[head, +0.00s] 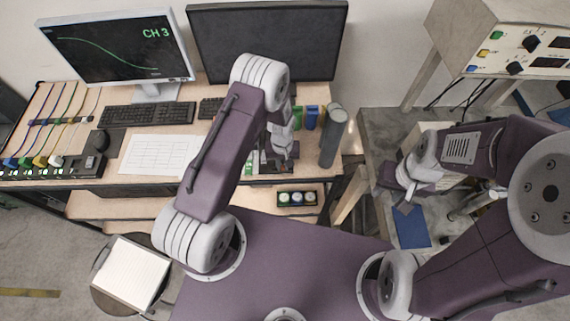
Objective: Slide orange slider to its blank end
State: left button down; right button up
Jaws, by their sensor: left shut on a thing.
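My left gripper (281,157) reaches down at the right part of the desk, over a small dark panel with pale and green labels (268,164). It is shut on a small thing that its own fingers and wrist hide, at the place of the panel. I cannot make out any orange on it, nor the slider's track or blank end. My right gripper (404,207) hangs to the right of the desk, above a blue mat on the floor, away from the panel. I cannot tell whether its fingers are apart.
A dark grey cylinder (333,137) stands right of my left gripper, with green and blue blocks (312,117) behind. Keyboards (149,114), a paper sheet (157,154) and monitors fill the left and back.

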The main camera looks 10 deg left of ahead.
aim_at(274, 169)
pick_arm(q)
jog(key=a, duration=0.3)
jog(key=shift+s, duration=0.4)
jog(key=shift+d, duration=0.1)
jog(key=c, duration=1.4)
grip_release()
jog(key=shift+a, duration=0.2)
jog(key=shift+d, duration=0.1)
